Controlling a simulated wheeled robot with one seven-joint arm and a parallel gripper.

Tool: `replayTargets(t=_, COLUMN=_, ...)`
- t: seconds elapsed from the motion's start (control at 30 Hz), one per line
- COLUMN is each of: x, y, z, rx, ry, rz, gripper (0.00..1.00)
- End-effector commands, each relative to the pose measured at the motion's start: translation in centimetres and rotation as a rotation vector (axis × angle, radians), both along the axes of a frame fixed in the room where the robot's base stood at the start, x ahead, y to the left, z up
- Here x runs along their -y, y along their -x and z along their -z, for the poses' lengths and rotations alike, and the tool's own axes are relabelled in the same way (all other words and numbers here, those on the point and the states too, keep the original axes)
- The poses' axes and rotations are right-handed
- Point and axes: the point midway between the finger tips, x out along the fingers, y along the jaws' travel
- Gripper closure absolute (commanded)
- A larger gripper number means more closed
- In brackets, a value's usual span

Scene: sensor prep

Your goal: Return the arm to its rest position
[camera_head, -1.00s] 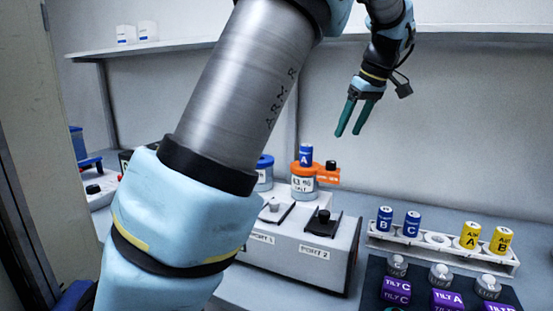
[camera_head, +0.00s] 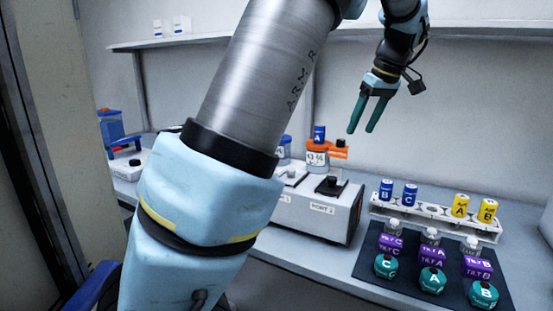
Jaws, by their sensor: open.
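My arm reaches up from the bottom left across the middle of the view and hides part of the bench. Below and left of the gripper, a blue cylinder marked A (camera_head: 319,133) stands on top of an orange-collared jar (camera_head: 317,158). The gripper is clear of it.
A white rack (camera_head: 437,225) holds blue and yellow cylinders at the right. A dark mat (camera_head: 362,268) in front bears purple blocks and green-lidded pots. A grey box (camera_head: 312,222) with ports stands at centre. A shelf (camera_head: 465,35) runs along the wall behind.

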Motion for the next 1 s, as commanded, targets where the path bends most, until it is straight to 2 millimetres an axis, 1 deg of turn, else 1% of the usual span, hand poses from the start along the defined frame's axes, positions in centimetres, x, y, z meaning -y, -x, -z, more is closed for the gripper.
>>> replayTargets(t=0.17, x=-2.3, y=-0.3, z=1.6, rx=-0.038, ry=0.006, rz=0.032, gripper=0.34)
replayTargets(t=0.27, x=-4.2, y=-0.5, z=2.8, rx=-0.064, ry=0.012, rz=0.056, gripper=0.34)
replayTargets(t=0.47, x=-8.8, y=-0.1, z=5.9, rx=-0.125, ry=0.032, rz=0.127, gripper=0.34)
replayTargets(t=0.57, x=-11.9, y=0.7, z=7.9, rx=-0.157, ry=0.049, rz=0.177, gripper=0.34)
replayTargets(t=0.6, x=-13.4, y=1.2, z=8.8, rx=-0.171, ry=0.058, rz=0.2, gripper=0.34)
replayTargets(t=0.67, x=-15.7, y=2.3, z=10.3, rx=-0.19, ry=0.074, rz=0.241, gripper=0.34)
replayTargets(t=0.7, x=-17.3, y=3.2, z=11.3, rx=-0.199, ry=0.082, rz=0.271, gripper=0.34)
replayTargets(t=0.77, x=-19.4, y=4.8, z=12.7, rx=-0.21, ry=0.096, rz=0.318, gripper=0.34)
replayTargets(t=0.8, x=-20.7, y=5.9, z=13.6, rx=-0.213, ry=0.102, rz=0.348, gripper=0.34)
replayTargets(t=0.87, x=-22.5, y=7.7, z=14.9, rx=-0.216, ry=0.109, rz=0.391, gripper=0.34)
replayTargets(t=0.9, x=-23.5, y=8.9, z=15.6, rx=-0.217, ry=0.111, rz=0.418, gripper=0.34)
replayTargets(t=1.0, x=-25.6, y=11.7, z=17.2, rx=-0.215, ry=0.112, rz=0.478, gripper=0.34)
